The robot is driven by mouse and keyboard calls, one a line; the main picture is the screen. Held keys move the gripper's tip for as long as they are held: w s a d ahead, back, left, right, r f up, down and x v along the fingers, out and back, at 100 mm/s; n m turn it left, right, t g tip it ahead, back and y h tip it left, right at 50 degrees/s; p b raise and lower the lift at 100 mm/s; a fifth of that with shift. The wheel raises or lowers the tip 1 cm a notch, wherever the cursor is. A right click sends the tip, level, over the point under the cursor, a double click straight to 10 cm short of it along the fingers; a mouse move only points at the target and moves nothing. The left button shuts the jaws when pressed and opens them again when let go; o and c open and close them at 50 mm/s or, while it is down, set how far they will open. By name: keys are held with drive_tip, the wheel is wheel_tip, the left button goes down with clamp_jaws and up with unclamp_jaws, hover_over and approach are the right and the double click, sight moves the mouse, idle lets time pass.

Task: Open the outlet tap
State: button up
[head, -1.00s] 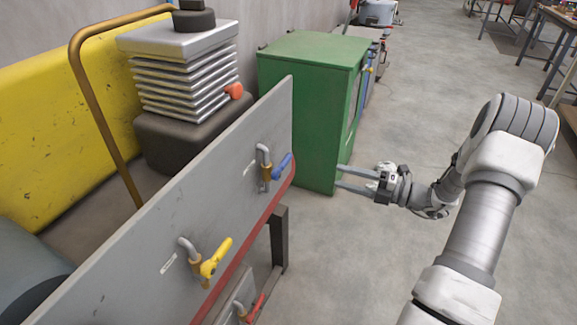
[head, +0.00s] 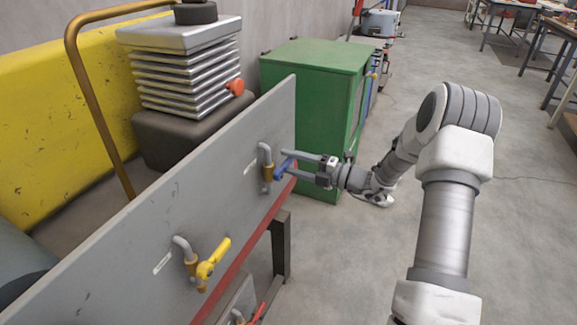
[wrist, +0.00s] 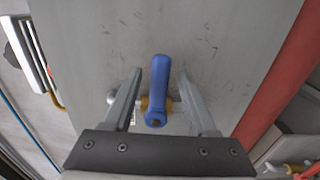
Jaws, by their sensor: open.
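A tap with a blue lever handle (head: 282,169) and a brass body (head: 267,172) hangs from a bent grey pipe on the grey panel (head: 120,245). My gripper (head: 285,163) is open at this tap, with its fingers pointing at the panel. In the wrist view the blue handle (wrist: 157,88) stands between the two spread fingers, with visible gaps on both sides. Part of the brass body shows behind it. A second tap with a yellow handle (head: 213,259) is lower left on the panel. I cannot read which tap is the outlet.
A red handle (head: 259,312) shows low at the bottom edge. A red strip (head: 237,251) runs along the panel's lower edge, above a dark frame leg (head: 281,247). A green cabinet (head: 313,100) stands close behind my gripper. Open floor lies to the right.

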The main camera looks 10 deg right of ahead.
drive_tip(key=shift+w+a, duration=0.3)
drive_tip(key=shift+a, duration=0.05)
clamp_jaws()
idle(1.3)
